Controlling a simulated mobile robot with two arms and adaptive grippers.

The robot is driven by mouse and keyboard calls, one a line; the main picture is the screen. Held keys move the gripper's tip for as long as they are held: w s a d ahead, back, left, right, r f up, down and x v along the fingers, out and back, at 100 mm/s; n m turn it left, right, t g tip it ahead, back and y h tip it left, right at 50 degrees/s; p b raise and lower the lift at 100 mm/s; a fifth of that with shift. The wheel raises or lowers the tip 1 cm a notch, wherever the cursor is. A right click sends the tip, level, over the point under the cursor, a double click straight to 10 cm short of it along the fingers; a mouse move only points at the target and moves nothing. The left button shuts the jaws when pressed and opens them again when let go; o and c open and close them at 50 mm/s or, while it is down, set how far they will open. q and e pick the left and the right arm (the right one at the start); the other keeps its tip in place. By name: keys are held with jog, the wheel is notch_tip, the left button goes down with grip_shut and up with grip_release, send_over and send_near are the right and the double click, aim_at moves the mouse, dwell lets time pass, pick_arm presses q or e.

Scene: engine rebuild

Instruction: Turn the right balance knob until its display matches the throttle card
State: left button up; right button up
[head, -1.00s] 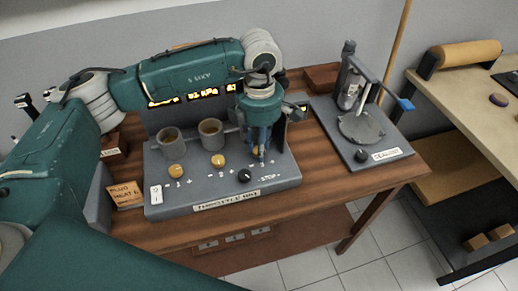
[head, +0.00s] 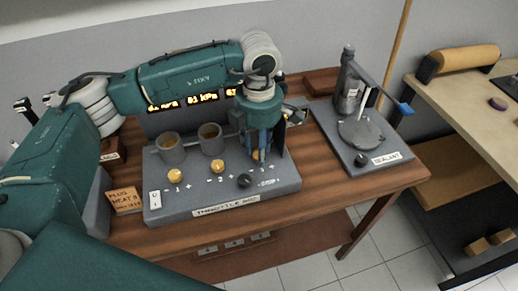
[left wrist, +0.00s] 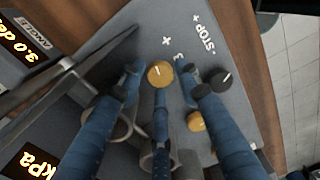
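The throttle rig (head: 185,207) stands on a wooden bench. My left gripper (head: 260,156) points down over its right side, hiding the right balance knob in the head view. In the left wrist view that yellow knob (left wrist: 160,74), with a pale pointer line, sits among the three blue fingertips of my left gripper (left wrist: 162,82). The fingers are spread, with gaps beside the knob; contact is unclear. The display row (head: 203,100) shows 81 kPa in the middle; the right display is partly hidden by my arm. I cannot identify the throttle card. My right gripper is not in view.
The black stop knob (left wrist: 221,80) and the middle yellow knob (left wrist: 196,121) sit close to my fingers. The left yellow knob (head: 175,175) is farther off. An orange plug heat card (head: 124,199) stands at left. The sealant stand (head: 372,158) is at right.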

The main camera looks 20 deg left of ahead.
pick_arm(q)
notch_tip(320, 180, up, 12)
jog(key=shift+f, duration=0.15)
dwell(0.5)
